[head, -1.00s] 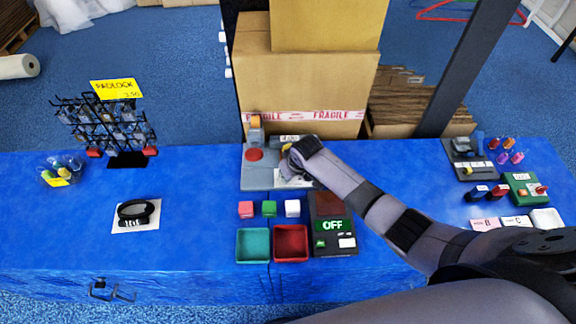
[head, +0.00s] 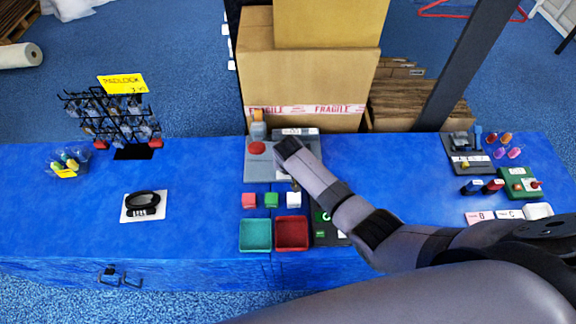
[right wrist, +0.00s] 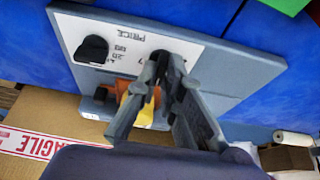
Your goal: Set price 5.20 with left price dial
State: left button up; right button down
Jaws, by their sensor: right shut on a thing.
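The grey price panel (head: 256,174) stands on the table in front of the cartons. In the right wrist view the panel (right wrist: 225,72) appears upside down, with a white label reading PRICE and two black dials. The left price dial (right wrist: 161,54) is at picture right there; the other dial (right wrist: 92,49) is at picture left and free. My right gripper (right wrist: 167,68) is shut on the left price dial, its fingers hiding part of it. The price display (head: 299,132) is too small to read. My left gripper is out of view.
Red, green and white blocks, a teal tray (head: 255,249) and a red tray (head: 276,247) stand in front. A padlock rack (head: 112,118) is at left. Cartons (head: 310,85) stand behind.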

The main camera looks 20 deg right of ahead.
dwell(0.3)
jog(key=c, duration=1.7)
grip_release()
jog(key=v, duration=1.2)
